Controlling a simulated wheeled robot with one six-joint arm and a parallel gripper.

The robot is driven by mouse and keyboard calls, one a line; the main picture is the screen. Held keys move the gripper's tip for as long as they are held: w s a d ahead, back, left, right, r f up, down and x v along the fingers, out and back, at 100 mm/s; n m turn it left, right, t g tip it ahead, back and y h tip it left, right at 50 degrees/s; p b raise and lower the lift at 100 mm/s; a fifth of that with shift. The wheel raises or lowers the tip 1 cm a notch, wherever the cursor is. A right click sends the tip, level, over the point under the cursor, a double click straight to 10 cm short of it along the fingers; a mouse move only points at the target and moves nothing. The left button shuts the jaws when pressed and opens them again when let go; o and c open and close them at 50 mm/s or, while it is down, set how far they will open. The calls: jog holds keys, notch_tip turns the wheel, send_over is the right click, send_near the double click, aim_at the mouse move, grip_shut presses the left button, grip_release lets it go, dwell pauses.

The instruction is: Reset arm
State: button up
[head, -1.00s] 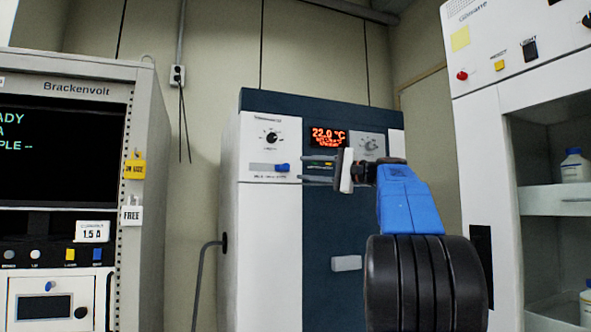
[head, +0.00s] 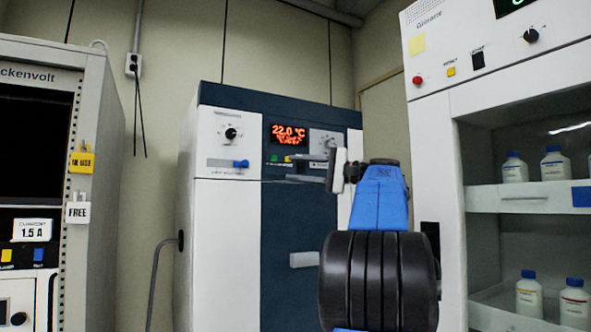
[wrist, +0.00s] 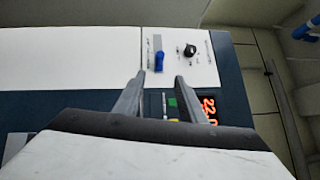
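My arm rises at the centre right of the head view, with its blue link and black ribbed joint nearest the camera. My gripper (head: 292,172) extends to the left in front of the dark blue and white cabinet (head: 220,255). In the wrist view my gripper (wrist: 156,84) shows two grey fingers spread apart with nothing between them. Beyond the fingers are the cabinet's white panel with a blue switch (wrist: 159,61), a black knob (wrist: 190,50) and the orange display (wrist: 209,108). Whether the fingertips touch the cabinet cannot be told.
A grey Brackenvolt rack (head: 95,240) with yellow and white tags stands at the left. A grey cable (head: 155,275) runs beside the middle cabinet.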

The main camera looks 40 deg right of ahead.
dwell(0.3)
jog(key=w+a+f+n+g+h, duration=0.1)
jog(key=w+a+f+g, duration=0.15)
jog(key=a+f, duration=0.7)
jog(key=w+a+f+g+h, duration=0.1)
jog(key=a+f+g, duration=0.2)
jog(key=a+f, duration=0.7)
jog(key=s+a+f+n+g+h, duration=0.1)
jog(key=s+a+f+n+g, duration=0.2)
jog(key=a+f, duration=0.65)
jog(key=s+a+f+n+g+h, duration=0.2)
jog(key=s+a+f+n+h, duration=0.1)
jog(key=s+f, duration=0.8)
jog(key=s+a+f+n+g+h, duration=0.2)
jog(key=s+f+n, duration=0.4)
jog(key=s+f, duration=0.6)
notch_tip(320, 180, down, 8)
jog(key=shift+a+f+n+h, duration=0.15)
jog(key=shift+a+n+h, duration=0.15)
jog(key=shift+a+h, duration=0.35)
